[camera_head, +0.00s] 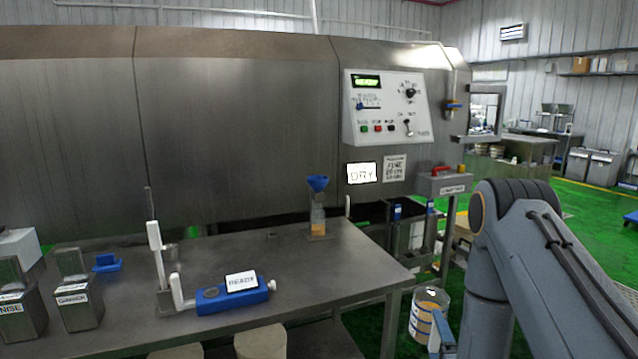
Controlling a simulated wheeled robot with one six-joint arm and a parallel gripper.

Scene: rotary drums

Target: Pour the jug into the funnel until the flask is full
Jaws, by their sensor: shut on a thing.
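The blue funnel (318,183) sits in the top of the clear upright flask (318,213), near the back right of the steel table. Orange content shows in the flask's lower part. My gripper (440,333) is low in the picture, right of the table's right end and partly hidden by my arm.
The steel table (350,258) also bears a blue device marked READY (232,294), a white-and-grey stand (157,260), and metal canisters (80,300) at left. The large steel drum housing (230,130) with a control panel (385,108) stands behind. Green floor is open at right.

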